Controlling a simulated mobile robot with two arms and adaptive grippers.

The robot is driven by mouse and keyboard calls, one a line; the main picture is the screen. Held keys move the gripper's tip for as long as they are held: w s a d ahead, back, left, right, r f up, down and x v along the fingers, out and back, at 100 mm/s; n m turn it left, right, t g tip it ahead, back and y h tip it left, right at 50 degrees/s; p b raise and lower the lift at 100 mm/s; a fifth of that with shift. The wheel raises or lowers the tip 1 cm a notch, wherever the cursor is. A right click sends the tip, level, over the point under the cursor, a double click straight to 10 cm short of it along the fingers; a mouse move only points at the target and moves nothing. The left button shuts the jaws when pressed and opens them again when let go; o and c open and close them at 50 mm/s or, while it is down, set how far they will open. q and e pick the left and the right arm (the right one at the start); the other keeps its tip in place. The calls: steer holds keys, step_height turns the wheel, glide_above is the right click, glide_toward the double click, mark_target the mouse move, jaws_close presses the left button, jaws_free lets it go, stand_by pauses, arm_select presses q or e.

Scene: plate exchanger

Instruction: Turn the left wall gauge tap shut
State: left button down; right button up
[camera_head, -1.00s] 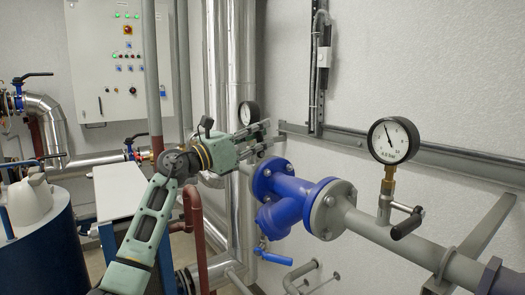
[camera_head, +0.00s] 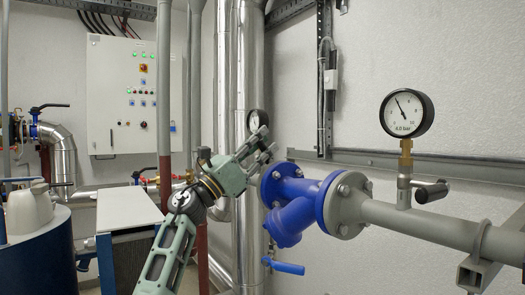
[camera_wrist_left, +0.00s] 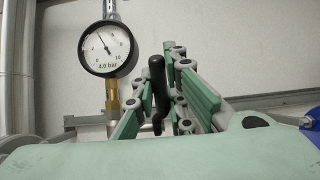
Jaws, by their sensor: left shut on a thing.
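The left wall gauge (camera_head: 257,120) is a small round white dial with a black rim, partly hidden behind my left gripper in the head view. In the left wrist view the gauge (camera_wrist_left: 107,49) shows large, on a brass stem. The black tap handle (camera_wrist_left: 157,78) stands roughly upright just right of that stem. My left gripper (camera_head: 268,143) is at the tap, below the gauge. In the wrist view its green-grey fingers (camera_wrist_left: 160,105) are on both sides of the handle and shut on it. The tap body is mostly hidden by the gripper. My right gripper is not in view.
A second gauge (camera_head: 407,113) with its own black-handled tap (camera_head: 432,191) is on the grey pipe at right. A blue flanged valve (camera_head: 291,207) is close right of my left gripper. Tall silver pipes (camera_head: 245,70) stand behind it. A control cabinet (camera_head: 135,95) hangs at left.

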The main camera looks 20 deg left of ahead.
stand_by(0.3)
arm_select(q)
steer(key=c, duration=1.8)
jaws_free()
steer(key=shift+a, duration=0.1)
steer(key=shift+o, duration=0.2)
steer(key=shift+s, duration=0.1)
steer(key=v, duration=1.2)
